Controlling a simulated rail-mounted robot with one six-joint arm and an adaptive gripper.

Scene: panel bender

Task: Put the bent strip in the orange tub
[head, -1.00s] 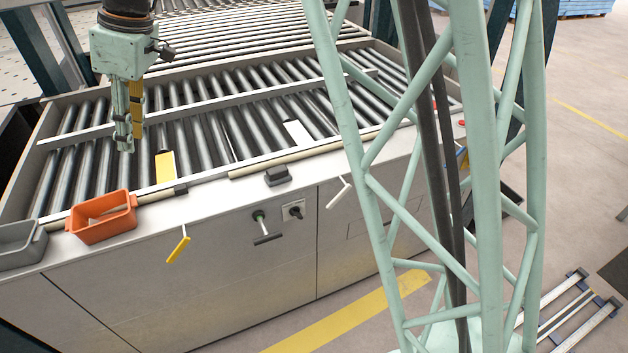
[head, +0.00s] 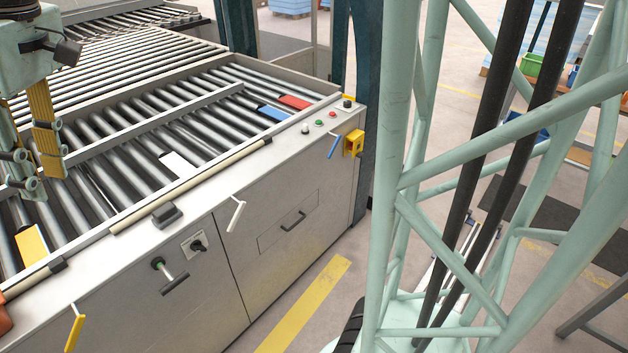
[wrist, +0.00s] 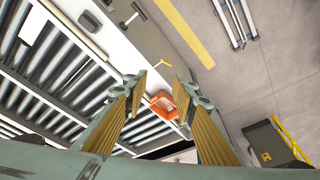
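My gripper (wrist: 159,80) is open in the wrist view, with a wide gap between its yellow-ribbed fingers and nothing held there. It also shows at the left edge of the head view (head: 38,178), above the rollers. The orange tub (wrist: 181,100) appears beyond and between the fingertips in the wrist view, some way below. Only a sliver of the tub (head: 4,319) shows at the left edge of the head view. I cannot pick out the bent strip for certain. The tub's inside is too small to read.
The roller table (head: 135,160) carries flat yellow-white, white, blue and red pieces. A yellow handle (head: 75,330), a white handle (head: 236,213) and a blue handle (head: 333,146) stick out from the cabinet front. A dark grey block (head: 167,214) sits on the front ledge.

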